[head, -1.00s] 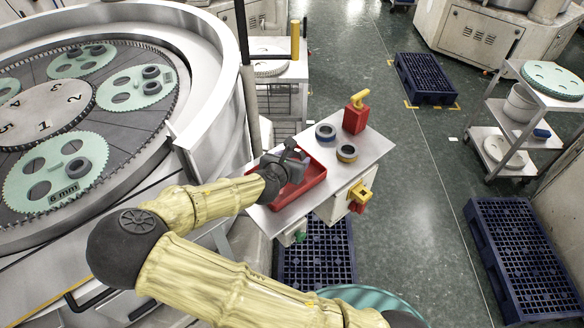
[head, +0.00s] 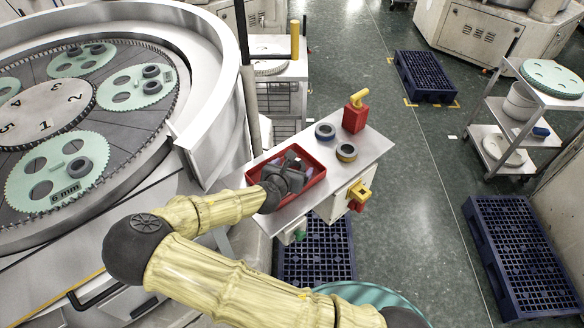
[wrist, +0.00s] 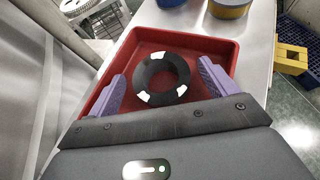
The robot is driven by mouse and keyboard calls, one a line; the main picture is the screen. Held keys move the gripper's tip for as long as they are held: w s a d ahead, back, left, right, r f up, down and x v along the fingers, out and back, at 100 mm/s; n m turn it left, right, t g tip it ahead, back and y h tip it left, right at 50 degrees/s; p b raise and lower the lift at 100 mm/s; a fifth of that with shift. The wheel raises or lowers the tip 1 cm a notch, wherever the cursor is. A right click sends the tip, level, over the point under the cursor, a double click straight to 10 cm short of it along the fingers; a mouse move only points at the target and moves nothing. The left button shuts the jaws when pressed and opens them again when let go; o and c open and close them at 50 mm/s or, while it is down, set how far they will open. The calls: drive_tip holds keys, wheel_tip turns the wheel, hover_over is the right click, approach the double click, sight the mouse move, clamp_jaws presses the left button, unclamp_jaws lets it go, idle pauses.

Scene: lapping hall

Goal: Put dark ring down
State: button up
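A dark ring (wrist: 148,70) with pale glints lies flat in the red tray in the wrist view. The red tray (wrist: 225,58) has a low rim and also shows on the side shelf in the head view (head: 319,180). My gripper (wrist: 161,88) is open, with one purple finger on each side of the ring and a visible gap to it on both sides. In the head view my gripper (head: 293,163) is over the tray and hides much of its inside; I cannot make out the ring clearly there.
The large lapping machine (head: 205,110) rises on the left. A yellow block (head: 360,192) is on the shelf's right side.

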drive_tip(key=shift+r, duration=0.1)
drive_tip(key=b+v, duration=0.3)
drive_tip(key=v, duration=0.9)
idle(0.9)
